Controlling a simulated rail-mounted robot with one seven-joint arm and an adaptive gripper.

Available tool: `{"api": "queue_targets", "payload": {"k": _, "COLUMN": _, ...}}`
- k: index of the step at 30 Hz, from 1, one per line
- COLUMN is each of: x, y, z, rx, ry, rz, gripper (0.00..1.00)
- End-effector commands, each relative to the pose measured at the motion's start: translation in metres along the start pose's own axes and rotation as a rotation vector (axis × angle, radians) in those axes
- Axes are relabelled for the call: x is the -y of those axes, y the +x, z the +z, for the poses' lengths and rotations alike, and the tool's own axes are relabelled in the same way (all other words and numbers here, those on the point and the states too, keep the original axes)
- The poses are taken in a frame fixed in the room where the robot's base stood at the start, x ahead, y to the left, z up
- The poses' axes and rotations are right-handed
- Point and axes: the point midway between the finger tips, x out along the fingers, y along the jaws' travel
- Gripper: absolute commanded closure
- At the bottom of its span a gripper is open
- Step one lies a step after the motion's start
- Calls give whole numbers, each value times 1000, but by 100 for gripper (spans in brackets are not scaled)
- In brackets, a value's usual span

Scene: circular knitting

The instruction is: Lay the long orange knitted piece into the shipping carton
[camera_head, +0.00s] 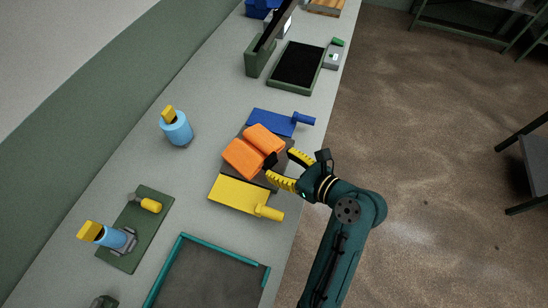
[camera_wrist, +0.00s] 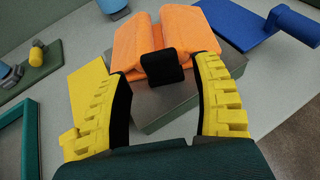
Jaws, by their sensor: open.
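The orange knitted piece (camera_head: 253,150) lies folded or bunched on a dark grey block on the bench, between a blue and a yellow paddle-shaped tool. It also shows in the wrist view (camera_wrist: 166,36), with a black block-like part (camera_wrist: 161,67) at its near side. My gripper (camera_head: 281,170) is open at the right side of the piece. In the wrist view its yellow toothed fingers (camera_wrist: 160,90) stand apart, with the black part ahead between them. I cannot tell whether either finger touches the piece. I cannot make out a shipping carton for certain.
The yellow tool (camera_head: 235,194) and blue tool (camera_head: 272,122) flank the piece. A blue bottle (camera_head: 176,130) stands behind. A teal-edged tray (camera_head: 182,262) and a green mat (camera_head: 122,254) lie nearer. A black-topped device (camera_head: 297,65) stands farther along. Open floor lies right of the bench.

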Motion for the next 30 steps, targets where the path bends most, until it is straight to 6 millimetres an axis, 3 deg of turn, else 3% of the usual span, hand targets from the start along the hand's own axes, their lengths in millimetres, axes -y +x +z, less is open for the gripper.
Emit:
{"api": "queue_targets", "payload": {"k": 3, "x": 1, "y": -35, "z": 3, "rx": 1, "ry": 2, "rz": -5, "gripper": 35}}
{"api": "queue_targets", "payload": {"k": 9, "x": 1, "y": -75, "z": 2, "rx": 1, "ry": 1, "rz": -3, "gripper": 35}}
{"api": "queue_targets", "payload": {"k": 17, "x": 0, "y": -87, "z": 1, "rx": 0, "ry": -11, "rz": -2, "gripper": 35}}
{"api": "queue_targets", "payload": {"k": 19, "x": 4, "y": -85, "z": 8, "rx": -13, "ry": -92, "rz": -26, "gripper": 35}}
{"api": "queue_targets", "payload": {"k": 23, "x": 21, "y": -83, "z": 45, "rx": -87, "ry": -551, "rz": -169, "gripper": 35}}
{"api": "queue_targets", "payload": {"k": 26, "x": 34, "y": -92, "z": 99, "rx": -206, "ry": -1092, "rz": -340, "gripper": 35}}
{"api": "queue_targets", "payload": {"k": 30, "x": 29, "y": -128, "z": 190, "rx": -472, "ry": -1826, "rz": -609, "gripper": 35}}
